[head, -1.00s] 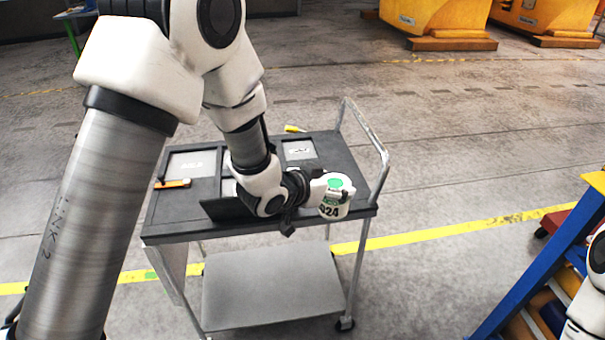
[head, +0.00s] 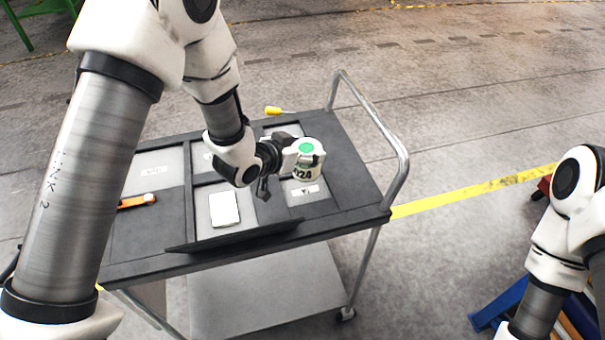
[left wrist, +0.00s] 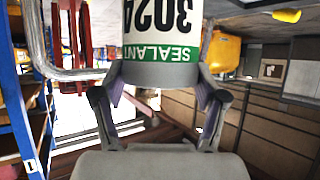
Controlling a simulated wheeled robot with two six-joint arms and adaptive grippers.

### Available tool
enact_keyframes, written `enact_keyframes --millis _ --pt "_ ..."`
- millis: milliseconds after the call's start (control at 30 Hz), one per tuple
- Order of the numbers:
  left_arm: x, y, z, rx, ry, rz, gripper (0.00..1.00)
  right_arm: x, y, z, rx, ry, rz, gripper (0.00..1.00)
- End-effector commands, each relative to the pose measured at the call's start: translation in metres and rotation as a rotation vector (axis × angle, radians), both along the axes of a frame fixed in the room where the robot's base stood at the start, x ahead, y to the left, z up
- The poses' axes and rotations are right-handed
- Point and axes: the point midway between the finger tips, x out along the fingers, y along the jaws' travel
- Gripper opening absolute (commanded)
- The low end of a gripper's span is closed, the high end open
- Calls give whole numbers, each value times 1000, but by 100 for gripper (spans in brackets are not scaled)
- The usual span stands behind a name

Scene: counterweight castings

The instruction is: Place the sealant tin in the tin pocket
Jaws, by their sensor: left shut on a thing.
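The sealant tin (head: 308,172) is a white can with a green spot on top and dark digits on its side. My left gripper (head: 292,155) is shut on it and holds it roughly upright, apparently above the right-hand part of the tray. In the left wrist view, the tin (left wrist: 163,38) sits between the fingers with its SEALANT label upside down. A grey pocket (head: 315,192) with a small white label shows just below the tin in the head view; its lettering is too small to read. I cannot tell which pocket is the tin pocket. My right gripper is out of view.
The dark tray (head: 345,150) tops a cart with a metal handle (head: 385,135) on the right. A white box (head: 224,209) and an orange tool (head: 137,201) lie in other pockets. A dark raised panel (head: 235,237) runs along the front. A yellow item (head: 273,111) is at the back edge.

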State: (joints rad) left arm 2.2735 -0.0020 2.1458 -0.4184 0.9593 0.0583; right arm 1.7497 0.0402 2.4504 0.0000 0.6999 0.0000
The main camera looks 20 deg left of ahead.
Motion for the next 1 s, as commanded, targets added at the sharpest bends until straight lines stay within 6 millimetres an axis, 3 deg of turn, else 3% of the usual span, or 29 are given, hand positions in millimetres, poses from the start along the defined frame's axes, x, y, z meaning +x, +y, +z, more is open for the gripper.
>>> enact_keyframes --millis 367,733,767,800,833,1000 --pt "0 0 -63 -1 0 0 25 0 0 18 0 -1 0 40" --pt "1 0 -71 -1 -2 0 25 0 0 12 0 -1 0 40" --pt "0 0 -72 0 -1 0 76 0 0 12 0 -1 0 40" --pt "0 0 -71 0 -1 0 90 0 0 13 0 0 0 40" --pt "0 0 -70 0 -1 0 97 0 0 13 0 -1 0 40" --pt "0 0 -70 0 -1 0 97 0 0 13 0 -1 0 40"
